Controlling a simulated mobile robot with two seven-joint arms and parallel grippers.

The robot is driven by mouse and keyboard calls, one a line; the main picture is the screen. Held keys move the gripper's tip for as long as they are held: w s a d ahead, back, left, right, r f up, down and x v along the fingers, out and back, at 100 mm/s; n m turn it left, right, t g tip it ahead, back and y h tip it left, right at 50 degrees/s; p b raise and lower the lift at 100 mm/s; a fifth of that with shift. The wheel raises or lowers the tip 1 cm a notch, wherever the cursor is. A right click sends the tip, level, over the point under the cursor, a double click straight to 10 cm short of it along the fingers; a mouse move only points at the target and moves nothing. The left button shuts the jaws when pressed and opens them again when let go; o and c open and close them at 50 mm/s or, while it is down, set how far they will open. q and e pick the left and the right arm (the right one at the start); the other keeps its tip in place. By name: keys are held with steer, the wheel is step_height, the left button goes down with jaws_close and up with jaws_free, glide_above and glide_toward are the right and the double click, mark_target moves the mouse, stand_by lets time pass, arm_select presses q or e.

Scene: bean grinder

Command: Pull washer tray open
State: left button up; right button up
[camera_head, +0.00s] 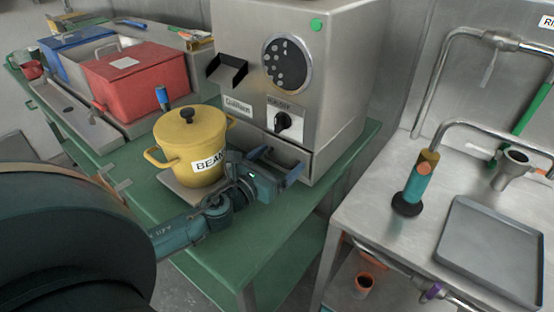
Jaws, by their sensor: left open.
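A steel machine (340,75) with a round window and a black knob stands on the green table. A drawer-like tray front (288,150) sits low in its face, below the knob, and looks shut or nearly so. My left gripper (282,159) is open, with its fingertips right at this tray front and hiding part of it. I cannot tell whether they touch it. Nothing shows between the fingers. My right gripper is not in view.
A yellow lidded bean pot (185,145) stands close to the left of my left gripper. A red bin (140,80) and a blue bin (85,60) are behind it. A steel counter (385,235) at right holds a grey tray (490,245) and taps. The green table (265,225) is clear in front.

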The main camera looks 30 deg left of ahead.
arm_select(q)
steer(key=c, duration=1.3)
steer(key=shift+o, duration=0.2)
